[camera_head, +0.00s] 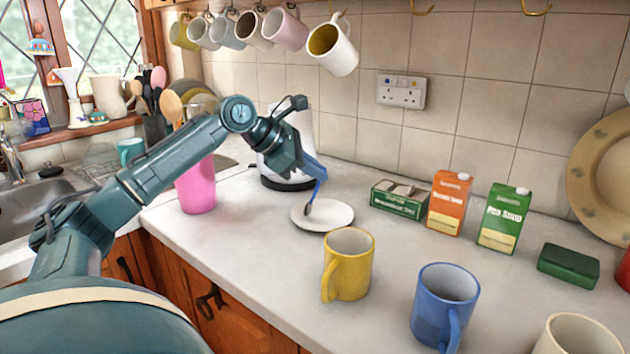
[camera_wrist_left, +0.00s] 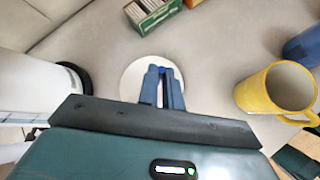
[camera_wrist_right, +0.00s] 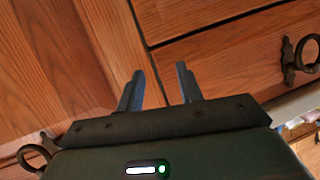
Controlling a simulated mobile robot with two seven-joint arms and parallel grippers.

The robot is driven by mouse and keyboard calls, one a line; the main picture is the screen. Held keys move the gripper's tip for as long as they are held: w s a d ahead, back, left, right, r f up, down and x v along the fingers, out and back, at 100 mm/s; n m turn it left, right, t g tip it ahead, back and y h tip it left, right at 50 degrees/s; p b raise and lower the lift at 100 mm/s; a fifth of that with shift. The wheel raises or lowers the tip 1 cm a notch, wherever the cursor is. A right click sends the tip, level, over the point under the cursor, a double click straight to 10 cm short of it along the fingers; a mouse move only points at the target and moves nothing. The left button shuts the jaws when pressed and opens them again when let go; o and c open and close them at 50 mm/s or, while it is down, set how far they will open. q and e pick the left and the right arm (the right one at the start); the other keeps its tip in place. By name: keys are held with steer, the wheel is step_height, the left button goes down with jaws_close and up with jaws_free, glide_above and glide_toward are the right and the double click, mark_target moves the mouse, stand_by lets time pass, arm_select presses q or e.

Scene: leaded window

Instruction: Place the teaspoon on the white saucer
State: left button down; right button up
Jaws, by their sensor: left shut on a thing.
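The white saucer (camera_head: 335,216) lies on the worktop behind the yellow mug; it also shows in the left wrist view (camera_wrist_left: 132,78). My left gripper (camera_head: 315,185) points down over the saucer's left part, its blue fingers (camera_wrist_left: 163,88) close together. A small dark end, seemingly the teaspoon (camera_head: 308,208), shows at the fingertips, just above or touching the saucer; I cannot tell which. The rest of the spoon is hidden by the fingers. My right gripper (camera_wrist_right: 160,85) is open and empty in front of the wooden cupboard, outside the head view.
The yellow mug (camera_head: 350,262) and blue mug (camera_head: 443,302) stand in front of the saucer. A pink container (camera_head: 197,188) stands left, and a white kettle (camera_head: 288,150) behind. The green box (camera_head: 399,200) and orange carton (camera_head: 449,203) stand right. Mugs hang above.

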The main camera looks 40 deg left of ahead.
arm_select(q)
steer(key=shift+f, duration=0.25)
steer(key=shift+f, duration=0.2)
steer(key=c, duration=1.6)
jaws_free()
steer(key=shift+o, duration=0.2)
